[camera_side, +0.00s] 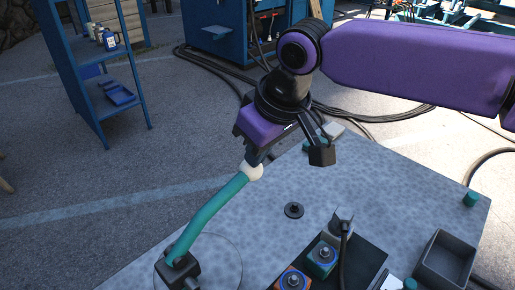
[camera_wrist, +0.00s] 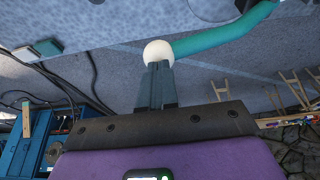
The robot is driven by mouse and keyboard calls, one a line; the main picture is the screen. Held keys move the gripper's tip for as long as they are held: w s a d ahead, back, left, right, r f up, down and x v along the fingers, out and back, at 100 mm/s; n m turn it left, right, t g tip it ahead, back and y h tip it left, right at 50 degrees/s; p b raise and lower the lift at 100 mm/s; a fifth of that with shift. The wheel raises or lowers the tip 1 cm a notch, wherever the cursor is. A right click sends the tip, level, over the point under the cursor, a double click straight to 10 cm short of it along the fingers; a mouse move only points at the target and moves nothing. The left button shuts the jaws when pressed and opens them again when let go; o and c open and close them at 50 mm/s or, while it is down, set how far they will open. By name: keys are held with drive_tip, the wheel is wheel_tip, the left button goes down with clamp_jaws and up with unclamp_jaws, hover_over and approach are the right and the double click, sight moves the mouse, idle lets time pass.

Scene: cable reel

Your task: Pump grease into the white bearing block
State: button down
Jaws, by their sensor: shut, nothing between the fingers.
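My gripper (camera_side: 254,160) is shut and empty, with its fingertips at the white ball knob (camera_side: 251,171) of a teal lever (camera_side: 209,215). In the wrist view the closed fingers (camera_wrist: 158,70) point at the knob (camera_wrist: 158,52); I cannot tell if they touch. The lever rises from a black pump base (camera_side: 177,271) at the table's front left. A pale block (camera_side: 340,216), likely the white bearing block, stands at the back of a dark plate with a black hose (camera_side: 345,250) over its top. A teal block (camera_side: 322,258) and an orange block (camera_side: 292,279) stand in front of it.
A grey open bin (camera_side: 445,262) stands at the right of the speckled table (camera_side: 400,190). A small black disc (camera_side: 293,210) lies mid-table. Small teal pegs stand near the right. A blue shelf (camera_side: 95,55) and loose cables are beyond the table.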

drive_tip(key=shift+w+d+f+y, duration=0.3)
drive_tip(key=shift+w+d+f, duration=0.05)
drive_tip(key=shift+f, duration=0.25)
wheel_tip(320, 180, down, 14)
drive_tip(key=w+d+m+g+y, duration=0.1)
drive_tip(key=w+d+g+y, duration=0.1)
drive_tip(key=g+y, duration=0.1)
drive_tip(key=shift+d+f+g, duration=0.15)
drive_tip(key=shift+d+g, duration=0.05)
drive_tip(key=shift+g, duration=0.1)
idle(0.4)
drive_tip(key=w+d+f+v, duration=0.1)
drive_tip(key=w+v, duration=0.1)
drive_tip(key=v, duration=1.2)
drive_tip(key=shift+w+d+r+y, duration=0.2)
drive_tip(key=shift+w+d+y, duration=0.05)
drive_tip(key=shift+d+y, duration=0.05)
